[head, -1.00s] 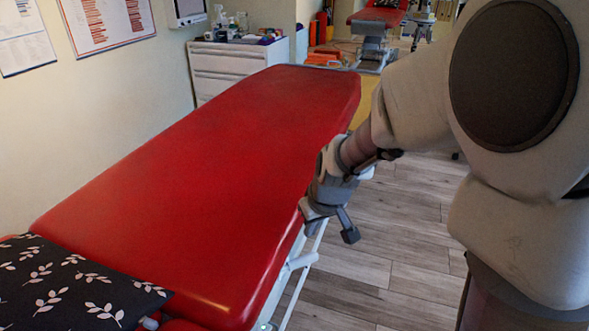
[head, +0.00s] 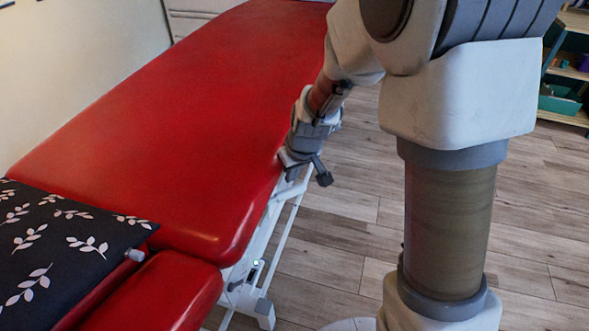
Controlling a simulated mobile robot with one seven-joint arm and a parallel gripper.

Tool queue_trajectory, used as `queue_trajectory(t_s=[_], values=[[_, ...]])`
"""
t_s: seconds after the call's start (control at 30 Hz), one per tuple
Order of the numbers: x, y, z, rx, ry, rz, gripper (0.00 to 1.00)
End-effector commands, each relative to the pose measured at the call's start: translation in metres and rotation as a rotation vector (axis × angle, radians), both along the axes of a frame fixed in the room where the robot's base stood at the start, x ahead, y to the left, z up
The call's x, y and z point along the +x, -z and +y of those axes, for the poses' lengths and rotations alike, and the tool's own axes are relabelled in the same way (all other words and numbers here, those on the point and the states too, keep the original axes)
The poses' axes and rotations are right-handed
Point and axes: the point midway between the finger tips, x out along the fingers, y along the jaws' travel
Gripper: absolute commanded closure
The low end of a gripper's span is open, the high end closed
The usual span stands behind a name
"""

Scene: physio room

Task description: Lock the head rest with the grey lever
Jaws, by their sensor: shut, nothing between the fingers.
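The head rest (head: 178,292) is the short red padded section at the lower left, set apart from the long red couch top (head: 190,130) by a narrow gap. A small grey rod end (head: 135,255) shows beside the pillow near this gap; I cannot tell for sure whether it is the grey lever. Under the couch edge is a white and dark mechanism (head: 245,280) with a small green light. My gripper (head: 293,171) is shut and empty, at the right edge of the couch top, well apart from the rod end and the head rest.
A black pillow with white leaves (head: 60,240) covers part of the head rest. The couch's white frame (head: 268,230) runs below its right edge. The wooden floor (head: 350,235) is clear to the right, up to a shelf (head: 562,100) at far right.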

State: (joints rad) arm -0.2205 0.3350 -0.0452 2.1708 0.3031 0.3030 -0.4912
Motion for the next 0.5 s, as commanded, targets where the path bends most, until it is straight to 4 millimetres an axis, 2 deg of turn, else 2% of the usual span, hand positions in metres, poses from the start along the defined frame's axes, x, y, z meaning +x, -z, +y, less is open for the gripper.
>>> queue_trajectory(t_s=[0.03, 0.17, 0.5], values=[[0.002, 0.01, 0.001, 0.0, 0.0, 0.003, 1.0], [0.006, 0.019, 0.003, -0.001, -0.001, 0.001, 1.0], [0.007, 0.021, 0.003, 0.0, 0.0, 0.0, 1.0]])
